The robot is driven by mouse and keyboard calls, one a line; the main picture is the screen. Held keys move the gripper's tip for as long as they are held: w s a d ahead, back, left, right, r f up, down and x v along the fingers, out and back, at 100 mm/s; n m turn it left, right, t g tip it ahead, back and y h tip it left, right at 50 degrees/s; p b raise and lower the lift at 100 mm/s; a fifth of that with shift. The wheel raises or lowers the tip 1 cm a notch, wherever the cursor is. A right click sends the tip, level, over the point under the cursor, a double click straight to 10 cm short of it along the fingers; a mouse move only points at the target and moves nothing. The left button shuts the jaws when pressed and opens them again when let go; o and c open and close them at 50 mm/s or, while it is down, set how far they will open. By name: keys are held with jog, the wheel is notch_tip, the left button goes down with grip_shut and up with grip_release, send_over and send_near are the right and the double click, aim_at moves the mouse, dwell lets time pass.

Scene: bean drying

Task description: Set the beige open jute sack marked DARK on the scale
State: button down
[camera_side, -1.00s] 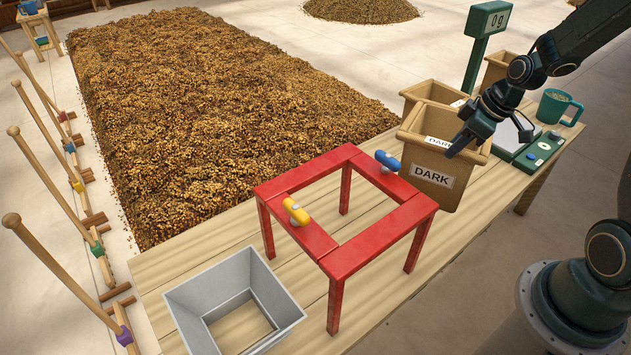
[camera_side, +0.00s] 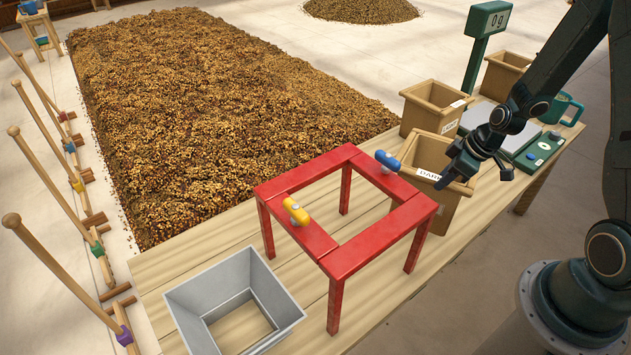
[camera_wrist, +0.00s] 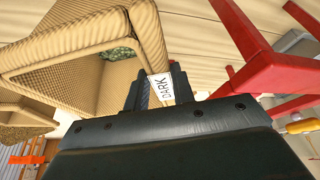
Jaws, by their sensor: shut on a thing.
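The beige open jute sack marked DARK (camera_side: 459,212) is behind the red stand's right corner in the side view. Its lower part is partly hidden by the stand, and I cannot tell whether it touches the bench. My gripper (camera_side: 452,174) is at its front rim, over the label. In the wrist view my gripper (camera_wrist: 158,88) is shut on the sack's rim at the DARK tag (camera_wrist: 161,87); the woven sack (camera_wrist: 120,90) opens to the left with green beans inside. The green scale (camera_side: 487,20) reads 0 g, and its plate (camera_side: 476,118) looks empty.
A second beige sack (camera_side: 425,115) stands behind the held one, and a third (camera_side: 503,78) is beyond the scale. A green mug (camera_side: 566,106) is at the right. The red stand (camera_side: 350,262) and a grey open bin (camera_side: 184,315) occupy the nearer bench.

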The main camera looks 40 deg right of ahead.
jog(key=shift+f, duration=1.85)
jog(key=c, duration=1.2)
grip_release()
jog(key=shift+f, duration=0.1)
jog(key=shift+o, duration=0.2)
jog(key=shift+v, duration=6.05)
